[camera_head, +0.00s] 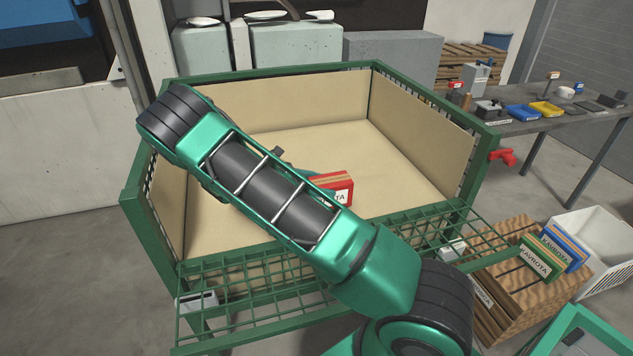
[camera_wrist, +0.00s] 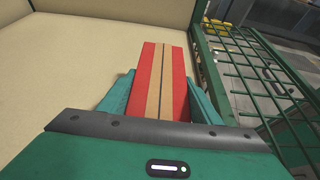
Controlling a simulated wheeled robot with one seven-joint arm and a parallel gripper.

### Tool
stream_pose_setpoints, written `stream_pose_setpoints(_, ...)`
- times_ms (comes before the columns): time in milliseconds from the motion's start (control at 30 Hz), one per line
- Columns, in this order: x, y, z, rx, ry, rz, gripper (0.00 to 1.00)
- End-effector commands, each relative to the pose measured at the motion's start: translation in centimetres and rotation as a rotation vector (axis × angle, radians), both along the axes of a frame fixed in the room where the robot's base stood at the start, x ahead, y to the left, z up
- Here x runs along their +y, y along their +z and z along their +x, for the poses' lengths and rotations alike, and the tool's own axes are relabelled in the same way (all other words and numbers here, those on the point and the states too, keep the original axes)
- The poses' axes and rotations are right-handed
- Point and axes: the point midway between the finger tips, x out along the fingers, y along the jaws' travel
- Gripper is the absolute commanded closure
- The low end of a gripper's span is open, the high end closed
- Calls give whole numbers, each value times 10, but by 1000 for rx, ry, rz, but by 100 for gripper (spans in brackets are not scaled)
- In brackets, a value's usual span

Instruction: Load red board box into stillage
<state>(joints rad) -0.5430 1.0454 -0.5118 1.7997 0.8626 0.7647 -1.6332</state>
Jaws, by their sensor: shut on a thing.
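The red board box (camera_head: 343,190) is inside the walls of the stillage as the head view shows it, partly hidden behind my arm. In the wrist view the box (camera_wrist: 176,80), red with tan stripes, sits between the two teal fingers of my gripper (camera_wrist: 160,98), which is shut on it. The stillage (camera_head: 418,165) has a green frame and tan board lining, with its front mesh gate folded down. Its tan floor (camera_wrist: 75,75) shows beside the box in the wrist view. I cannot tell whether the box touches the floor.
A wooden crate (camera_head: 520,290) at the right holds a green box (camera_head: 538,258) and a blue box (camera_head: 568,248). A white bin (camera_head: 607,240) stands beside it. A grey table (camera_head: 560,118) with tools and trays is at the back right. The stillage floor around the box is clear.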

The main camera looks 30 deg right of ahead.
Motion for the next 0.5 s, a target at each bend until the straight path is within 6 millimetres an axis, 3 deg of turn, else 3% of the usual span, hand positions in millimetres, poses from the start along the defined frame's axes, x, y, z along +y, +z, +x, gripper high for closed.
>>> stream_pose_setpoints(500, -1, -5, 0, -2, -2, -2, 92)
